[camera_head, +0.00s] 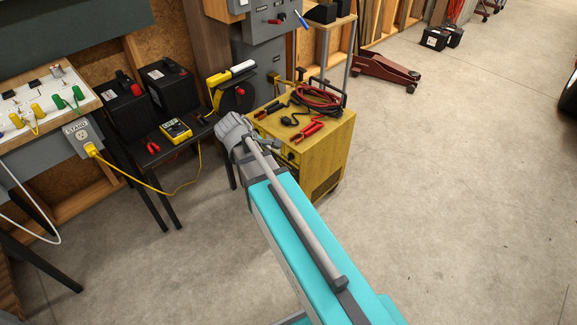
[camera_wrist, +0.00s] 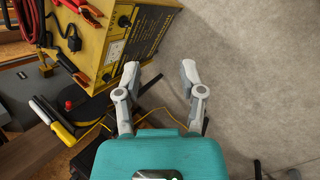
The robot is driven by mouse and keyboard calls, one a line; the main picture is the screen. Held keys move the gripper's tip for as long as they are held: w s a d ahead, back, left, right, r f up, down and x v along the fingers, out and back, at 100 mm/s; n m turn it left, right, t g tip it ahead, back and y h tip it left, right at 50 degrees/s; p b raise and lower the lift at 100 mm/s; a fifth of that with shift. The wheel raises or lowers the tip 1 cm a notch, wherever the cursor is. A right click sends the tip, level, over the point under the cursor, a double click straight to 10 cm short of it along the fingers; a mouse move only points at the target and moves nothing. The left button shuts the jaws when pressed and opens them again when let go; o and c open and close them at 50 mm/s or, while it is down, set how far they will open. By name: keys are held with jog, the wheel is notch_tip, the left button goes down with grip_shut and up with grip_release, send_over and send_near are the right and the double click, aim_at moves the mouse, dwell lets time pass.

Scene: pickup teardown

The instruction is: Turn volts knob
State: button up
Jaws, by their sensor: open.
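The yellow charger (camera_head: 325,150) stands on the floor beyond my arm in the head view. In the wrist view the charger (camera_wrist: 90,45) fills the upper left, its face tilted. Two dark round knobs show on that face, a lower one (camera_wrist: 107,77) and an upper one (camera_wrist: 125,21), with a pale label panel (camera_wrist: 115,51) between them. I cannot read which is the volts knob. My gripper (camera_wrist: 161,70) is open and empty. Its left fingertip appears close to the lower knob in the picture; the gap in depth is unclear. My arm hides part of the charger face in the head view.
Red and black cables (camera_head: 317,99) and clamps lie on the charger. A stand with batteries (camera_head: 170,85), a yellow multimeter (camera_head: 176,129) and a cord reel (camera_head: 235,93) is to its left. A yellow cord (camera_head: 150,187) hangs there.

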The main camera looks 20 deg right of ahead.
jog(key=w+d+f+n+t+h+b, duration=0.1)
jog(key=w+f+n+h+b, duration=0.15)
jog(key=f+b, duration=0.3)
jog(key=w+d+f+n+h+b, duration=0.1)
jog(key=w+f+n+b, duration=0.25)
jog(key=b, duration=0.25)
jog(key=n+t+h+b, duration=0.25)
jog(key=n+b, duration=0.35)
jog(key=b, duration=0.7)
send_near(288, 156)
jog(key=shift+s+a+r+g+h, duration=0.1)
jog(key=shift+a+r, duration=0.05)
jog(key=shift+a, duration=0.45)
jog(key=shift+s+a+r+g+h, duration=0.1)
jog(key=shift+a+r, duration=0.05)
jog(key=shift+a, duration=0.4)
jog(key=shift+s+a+r+g+h, duration=0.1)
jog(key=shift+a+r, duration=0.05)
jog(key=shift+a, duration=0.45)
jog(key=b+x, duration=0.5)
jog(key=x, duration=0.8)
jog(key=shift+w+d+f, duration=0.15)
jog(key=shift+d, duration=0.2)
